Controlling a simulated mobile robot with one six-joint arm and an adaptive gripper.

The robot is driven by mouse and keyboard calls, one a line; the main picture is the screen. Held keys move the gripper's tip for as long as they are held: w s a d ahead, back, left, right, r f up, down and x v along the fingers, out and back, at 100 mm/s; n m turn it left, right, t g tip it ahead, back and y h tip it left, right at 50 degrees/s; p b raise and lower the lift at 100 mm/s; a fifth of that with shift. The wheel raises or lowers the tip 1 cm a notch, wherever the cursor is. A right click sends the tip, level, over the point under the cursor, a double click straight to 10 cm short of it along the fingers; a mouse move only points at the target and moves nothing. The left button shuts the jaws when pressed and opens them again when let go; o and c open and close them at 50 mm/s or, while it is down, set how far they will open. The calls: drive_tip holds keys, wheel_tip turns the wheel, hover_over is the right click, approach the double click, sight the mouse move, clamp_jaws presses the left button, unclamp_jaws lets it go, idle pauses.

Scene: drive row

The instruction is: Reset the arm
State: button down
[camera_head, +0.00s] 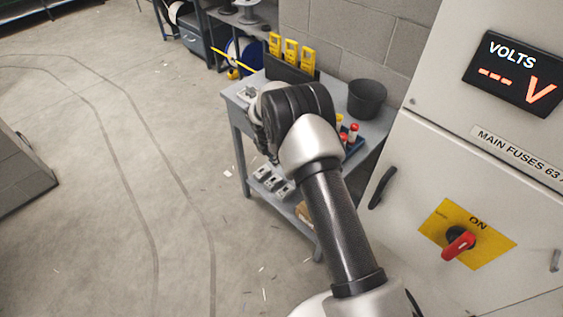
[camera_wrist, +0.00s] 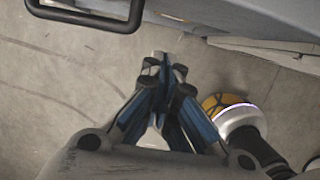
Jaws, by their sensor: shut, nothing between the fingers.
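My arm (camera_head: 342,225) rises from the bottom of the head view and reaches forward, its bent elbow in front of the workbench. Its far end is largely hidden behind the elbow in that view. In the wrist view my gripper (camera_wrist: 165,75) points away from the camera over the bare concrete floor. Its fingers meet at the tips, with nothing between them.
A grey workbench (camera_head: 236,107) holds yellow meters (camera_head: 291,52), a dark bin (camera_head: 367,98) and small parts. An electrical cabinet (camera_head: 420,150) with a red switch (camera_head: 458,245) stands at right. Its display shows dashes. Open floor (camera_head: 100,150) lies left. A dark handle (camera_wrist: 90,18) is near the wrist.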

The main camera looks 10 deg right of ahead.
drive_tip(key=s+d+r+m, duration=0.1)
drive_tip(key=s+r+m, duration=0.3)
drive_tip(key=r, duration=0.6)
drive_tip(key=s+r+m+t+y, duration=0.1)
drive_tip(key=s+r+m, duration=0.3)
drive_tip(key=r, duration=0.5)
drive_tip(key=s+d+r+m, duration=0.1)
drive_tip(key=s+r+m, duration=0.3)
drive_tip(key=r, duration=0.6)
drive_tip(key=s+r+m+t, duration=0.1)
drive_tip(key=s+r+m, duration=0.25)
drive_tip(key=s, duration=0.45)
drive_tip(key=s+r+m, duration=0.2)
drive_tip(key=s+r, duration=0.2)
drive_tip(key=s, duration=0.4)
drive_tip(key=s+f+m+t+y, duration=0.1)
drive_tip(key=s+m, duration=0.6)
drive_tip(key=s, duration=0.6)
drive_tip(key=shift+s+f, duration=0.2)
drive_tip(key=shift+f, duration=0.2)
drive_tip(key=shift+d, duration=0.1)
